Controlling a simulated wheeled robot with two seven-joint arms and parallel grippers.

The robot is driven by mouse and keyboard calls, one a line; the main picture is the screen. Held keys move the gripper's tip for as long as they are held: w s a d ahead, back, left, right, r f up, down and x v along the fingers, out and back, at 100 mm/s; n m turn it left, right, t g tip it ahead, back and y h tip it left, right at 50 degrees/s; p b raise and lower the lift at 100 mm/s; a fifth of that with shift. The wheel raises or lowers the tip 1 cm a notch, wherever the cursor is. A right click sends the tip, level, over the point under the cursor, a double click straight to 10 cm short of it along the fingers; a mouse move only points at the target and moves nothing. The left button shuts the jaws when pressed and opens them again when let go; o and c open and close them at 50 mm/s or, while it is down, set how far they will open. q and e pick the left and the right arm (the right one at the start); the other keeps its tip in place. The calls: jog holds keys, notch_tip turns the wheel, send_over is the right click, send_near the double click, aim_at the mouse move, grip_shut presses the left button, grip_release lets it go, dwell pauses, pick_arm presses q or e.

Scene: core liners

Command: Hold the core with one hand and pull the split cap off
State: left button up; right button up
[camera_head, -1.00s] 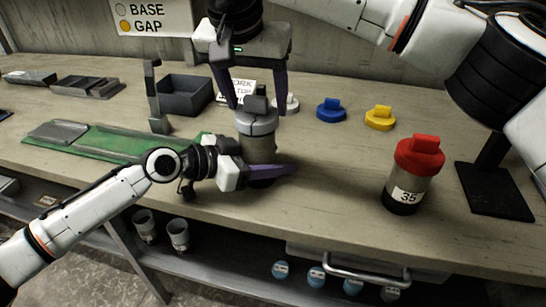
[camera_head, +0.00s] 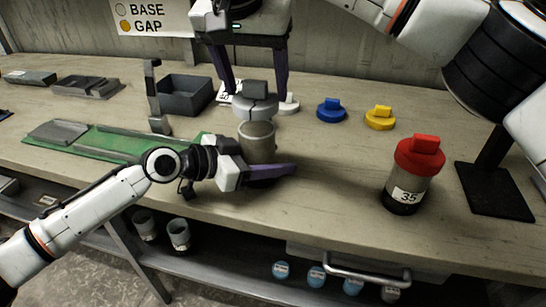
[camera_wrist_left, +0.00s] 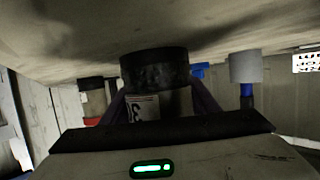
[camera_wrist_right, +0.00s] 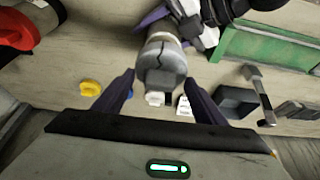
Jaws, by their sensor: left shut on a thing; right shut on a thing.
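The core (camera_head: 257,142) stands upright near the front of the bench, a greyish cylinder with a dark base. My left gripper (camera_head: 264,172) is shut around its lower part. In the left wrist view the core's black end (camera_wrist_left: 155,68) and part of a label show between the fingers. The grey split cap (camera_head: 255,106) is just above the core, whose upper rim shows beneath it. My right gripper (camera_head: 254,90) is shut on the cap from above. In the right wrist view a dark crack runs across the cap (camera_wrist_right: 162,72).
A red-capped core labelled 35 (camera_head: 410,178) stands to the right. Blue (camera_head: 331,111) and yellow (camera_head: 380,118) caps lie behind, and a pale cap (camera_head: 289,104) lies near my right gripper. A dark bin (camera_head: 186,96) and a green tray (camera_head: 95,142) are left.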

jog(key=shift+r, duration=0.65)
jog(key=shift+r, duration=0.15)
pick_arm(q)
jog(key=o, duration=1.7)
jog(key=shift+c, duration=0.2)
jog(key=shift+a, duration=0.1)
jog(key=v, duration=1.2)
